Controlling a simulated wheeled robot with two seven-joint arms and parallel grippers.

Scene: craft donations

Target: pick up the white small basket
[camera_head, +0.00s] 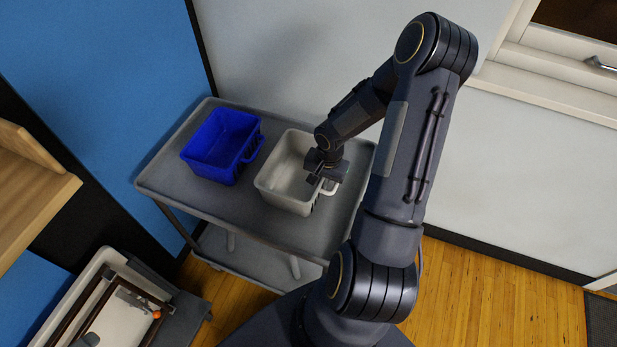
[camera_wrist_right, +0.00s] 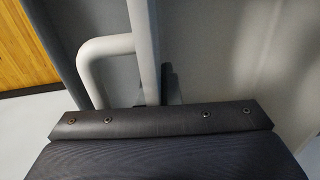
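The white small basket (camera_head: 277,188) stands on the grey cart's top, right of a blue basket. It is upright and looks empty. My right gripper (camera_head: 321,181) is at its right-hand wall, by the white handle. In the right wrist view the basket's rim (camera_wrist_right: 143,45) runs down to the dark gripper body, with the looped handle (camera_wrist_right: 92,65) just left of it. The fingertips are hidden there and too small in the head view, so I cannot tell whether they are closed on the rim. My left gripper is not in view.
The blue basket (camera_head: 220,147) sits on the left of the cart (camera_head: 165,180), a short gap from the white one. A wall stands close behind the cart. A white bin (camera_head: 105,322) with dark rods is at the lower left, below a wooden shelf (camera_head: 35,190).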

